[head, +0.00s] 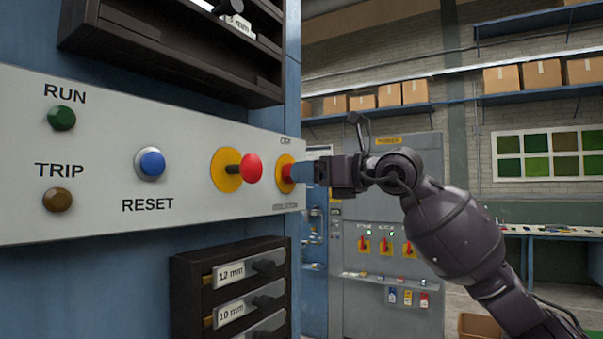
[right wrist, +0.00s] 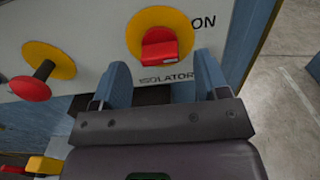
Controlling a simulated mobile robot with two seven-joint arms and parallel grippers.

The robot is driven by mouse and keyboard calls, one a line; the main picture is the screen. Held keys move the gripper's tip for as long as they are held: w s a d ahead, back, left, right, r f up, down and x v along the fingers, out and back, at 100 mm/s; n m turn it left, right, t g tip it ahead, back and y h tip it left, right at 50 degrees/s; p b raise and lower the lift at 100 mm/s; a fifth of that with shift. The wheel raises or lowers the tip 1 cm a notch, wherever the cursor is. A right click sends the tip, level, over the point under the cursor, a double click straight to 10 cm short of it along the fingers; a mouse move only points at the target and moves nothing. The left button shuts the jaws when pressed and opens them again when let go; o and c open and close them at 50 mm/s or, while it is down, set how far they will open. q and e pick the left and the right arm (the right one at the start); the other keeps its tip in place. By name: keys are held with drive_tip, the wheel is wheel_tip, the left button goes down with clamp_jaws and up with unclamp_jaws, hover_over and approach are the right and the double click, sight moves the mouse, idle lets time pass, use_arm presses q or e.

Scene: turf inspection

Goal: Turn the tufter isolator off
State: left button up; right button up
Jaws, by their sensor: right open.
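The isolator (head: 283,172) is a red handle on a round yellow plate at the right end of the grey control panel. In the right wrist view the isolator's red handle (right wrist: 160,47) shows whole, with "ISOLATOR" printed below and "ON" at its upper right. My right gripper (head: 303,172) is just in front of it, reaching in from the right and partly hiding it in the head view. In the right wrist view my right gripper (right wrist: 160,78) is open, its two blue fingers apart below and either side of the handle, not closed on it. My left gripper is not in view.
A red mushroom knob (head: 251,168) on a yellow plate sticks out just left of the isolator. A blue RESET button (head: 152,163) and two lamps sit farther left. Drawers (head: 235,290) with black handles stand below the panel. A grey cabinet (head: 385,290) with red switches stands behind.

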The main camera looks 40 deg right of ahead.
drive_tip(key=shift+x, duration=1.3)
drive_tip(key=c, duration=0.9)
